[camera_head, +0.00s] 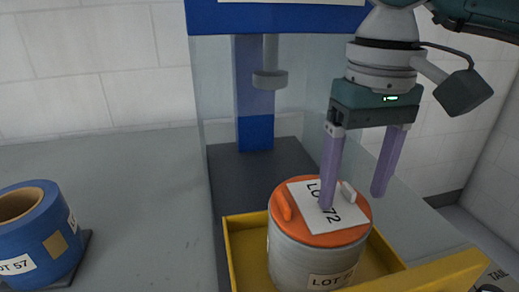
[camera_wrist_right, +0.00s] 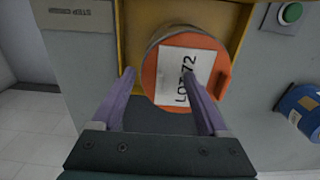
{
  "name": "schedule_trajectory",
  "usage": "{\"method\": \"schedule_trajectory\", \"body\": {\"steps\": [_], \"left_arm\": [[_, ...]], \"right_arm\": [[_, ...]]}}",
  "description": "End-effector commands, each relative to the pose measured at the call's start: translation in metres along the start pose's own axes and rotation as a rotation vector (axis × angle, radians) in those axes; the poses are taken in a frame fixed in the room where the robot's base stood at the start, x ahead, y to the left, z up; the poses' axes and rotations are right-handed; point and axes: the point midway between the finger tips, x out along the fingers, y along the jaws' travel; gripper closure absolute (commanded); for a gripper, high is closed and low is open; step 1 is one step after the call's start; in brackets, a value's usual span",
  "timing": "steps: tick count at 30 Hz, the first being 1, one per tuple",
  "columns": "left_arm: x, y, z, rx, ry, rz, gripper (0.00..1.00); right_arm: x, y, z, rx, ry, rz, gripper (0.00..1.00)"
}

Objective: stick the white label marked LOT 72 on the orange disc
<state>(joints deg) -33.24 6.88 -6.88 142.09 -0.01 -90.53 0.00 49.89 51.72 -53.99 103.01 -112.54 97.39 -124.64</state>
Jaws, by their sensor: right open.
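The orange disc (camera_head: 303,225) is the top of a grey roll (camera_head: 300,260) in the yellow tray. The white label (camera_head: 308,194) marked LOT 72 lies on the disc, looks flat, and overhangs it slightly at the edge. The disc (camera_wrist_right: 150,78) and label (camera_wrist_right: 174,68) also show in the right wrist view. My right gripper (camera_head: 353,201) is open and points down over the disc. One finger covers part of the label in the picture; whether it touches is unclear. The other finger is beside the disc, to its right. My left gripper is not in view.
A blue roll (camera_head: 45,235) marked LOT 57 stands at the left. The yellow tray (camera_head: 236,245) surrounds the grey roll. A blue press frame with a round plunger (camera_head: 270,80) rises behind. A green button (camera_wrist_right: 291,13) shows in the wrist view. The grey table between is clear.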

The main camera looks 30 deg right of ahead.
Motion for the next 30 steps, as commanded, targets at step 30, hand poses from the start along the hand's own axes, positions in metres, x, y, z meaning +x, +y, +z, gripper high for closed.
{"method": "schedule_trajectory", "body": {"steps": [30], "left_arm": [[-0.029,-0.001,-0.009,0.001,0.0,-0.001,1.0]], "right_arm": [[-0.048,0.0,0.0,0.0,0.001,0.001,0.23]]}}
